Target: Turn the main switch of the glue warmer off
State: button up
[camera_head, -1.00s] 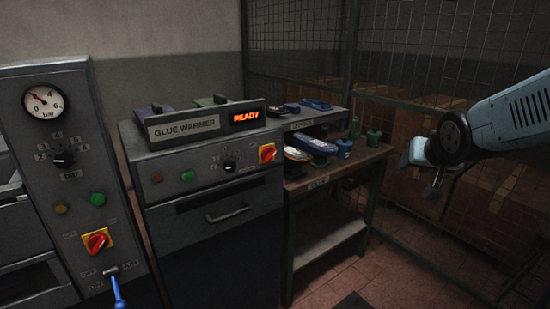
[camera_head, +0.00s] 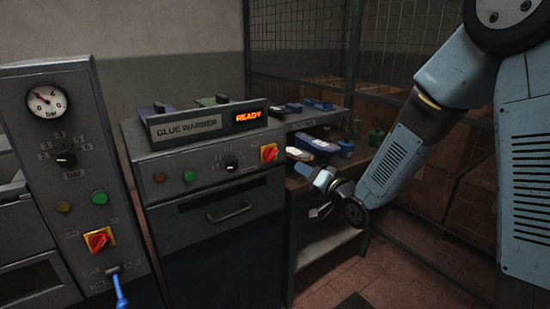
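The glue warmer (camera_head: 215,180) stands in the middle, a dark grey cabinet with a lit READY display (camera_head: 248,117). Its main switch (camera_head: 269,153) is a red rotary knob on a yellow plate at the right end of its front panel. The knob's exact angle is too small to tell. My gripper (camera_head: 315,193) is to the right of and a little below this switch, in front of the side table, and apart from the switch. Its fingers look spread, with nothing visible between them.
At the left, a press panel has a similar red-yellow switch (camera_head: 99,240), a gauge (camera_head: 46,101) and a blue-handled lever (camera_head: 119,285). A side table (camera_head: 330,236) with blue items (camera_head: 317,143) stands right of the warmer. A wire mesh fence (camera_head: 300,45) is behind.

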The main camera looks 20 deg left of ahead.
aim_at(275, 156)
jog(key=shift+y, duration=0.4)
jog(key=x, duration=1.4)
jog(key=shift+s+a+f, duration=0.25)
jog(key=shift+a, duration=0.1)
jog(key=shift+c, duration=0.2)
